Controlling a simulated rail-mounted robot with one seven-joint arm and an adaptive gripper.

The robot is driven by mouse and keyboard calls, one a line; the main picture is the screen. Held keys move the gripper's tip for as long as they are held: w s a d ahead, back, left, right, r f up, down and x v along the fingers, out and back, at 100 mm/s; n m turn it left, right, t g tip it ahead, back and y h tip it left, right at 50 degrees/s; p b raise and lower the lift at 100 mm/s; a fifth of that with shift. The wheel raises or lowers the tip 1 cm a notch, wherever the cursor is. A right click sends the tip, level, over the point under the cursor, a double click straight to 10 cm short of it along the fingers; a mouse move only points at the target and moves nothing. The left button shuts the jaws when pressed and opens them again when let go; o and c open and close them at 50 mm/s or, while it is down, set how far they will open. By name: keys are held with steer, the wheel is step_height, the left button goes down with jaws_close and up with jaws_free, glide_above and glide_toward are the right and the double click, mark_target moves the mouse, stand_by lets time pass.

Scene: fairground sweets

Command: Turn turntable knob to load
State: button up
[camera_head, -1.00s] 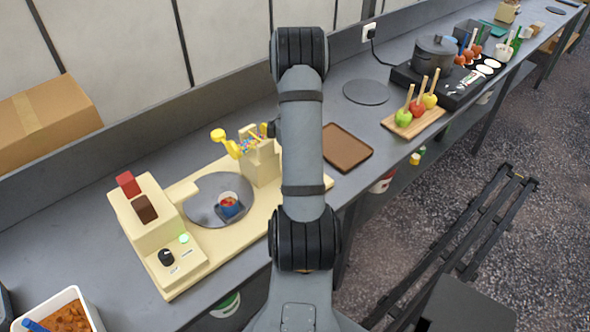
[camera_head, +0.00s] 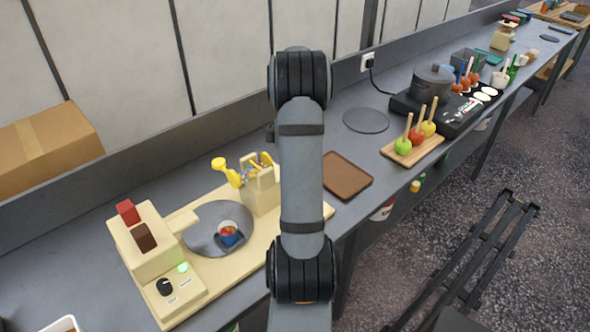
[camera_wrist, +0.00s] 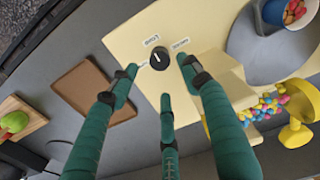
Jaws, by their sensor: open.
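A black round knob (camera_wrist: 159,58) with a white pointer line sits on the cream base plate, in the upper middle of the wrist view. The pointer tilts toward the upper left. My gripper (camera_wrist: 158,78) has its green fingers open around the knob's area, with the knob showing between the tips. Contact cannot be told. The grey turntable (camera_head: 204,240) carries a blue cup (camera_head: 229,235) of coloured sweets; both show in the wrist view too, turntable (camera_wrist: 262,52) and cup (camera_wrist: 273,13). My arm hides this knob in the head view.
Another black knob (camera_head: 164,287) and a green light (camera_head: 183,267) are on the cream machine at left. A sweets bin (camera_head: 262,195) with a yellow scoop (camera_head: 226,172) stands behind the turntable. A brown tray (camera_head: 346,176) and toffee apples (camera_head: 416,137) lie to the right.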

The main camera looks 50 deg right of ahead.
step_height(320, 180, up, 4)
steer(key=shift+r, duration=0.1)
stand_by(0.5)
step_height(320, 180, down, 12)
steer(key=shift+f, duration=0.15)
stand_by(0.3)
stand_by(0.4)
